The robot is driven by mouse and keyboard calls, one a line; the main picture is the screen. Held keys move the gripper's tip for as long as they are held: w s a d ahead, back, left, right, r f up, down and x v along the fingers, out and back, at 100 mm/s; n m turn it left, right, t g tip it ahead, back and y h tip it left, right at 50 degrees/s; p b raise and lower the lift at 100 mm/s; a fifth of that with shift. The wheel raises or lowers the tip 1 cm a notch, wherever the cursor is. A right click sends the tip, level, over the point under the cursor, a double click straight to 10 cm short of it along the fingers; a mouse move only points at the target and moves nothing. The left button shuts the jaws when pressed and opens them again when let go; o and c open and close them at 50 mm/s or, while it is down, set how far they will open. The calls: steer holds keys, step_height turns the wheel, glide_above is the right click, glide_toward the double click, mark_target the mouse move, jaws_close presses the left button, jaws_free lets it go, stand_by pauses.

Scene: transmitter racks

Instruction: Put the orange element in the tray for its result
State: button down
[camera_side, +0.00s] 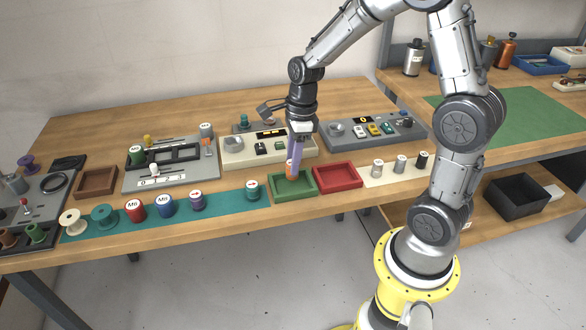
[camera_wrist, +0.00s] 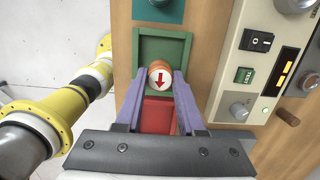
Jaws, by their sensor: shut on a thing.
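The orange element (camera_side: 290,172) is held between the purple fingers of my gripper (camera_side: 293,165). In the wrist view the element (camera_wrist: 159,70) shows its white end face with a red arrow, between the fingertips (camera_wrist: 160,80). The green tray (camera_side: 294,196) is directly below or around the element; in the wrist view its walls (camera_wrist: 165,37) surround it. I cannot tell whether the element touches the tray floor. The red tray (camera_side: 339,184) stands just right of the green one and looks empty; it also shows in the wrist view (camera_wrist: 157,117), partly between the fingers.
A cream tester (camera_side: 236,155) with switches and a lit amber display stands behind the green tray. A teal strip (camera_side: 225,202) with several labelled spools lies left. A cream strip (camera_side: 385,178) with several small cylinders lies right. A grey panel (camera_side: 350,137) stands behind the red tray.

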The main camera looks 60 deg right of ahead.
steer(key=shift+f, duration=1.55)
steer(key=shift+f, duration=0.2)
steer(key=c, duration=0.5)
jaws_free()
steer(key=shift+r, duration=0.15)
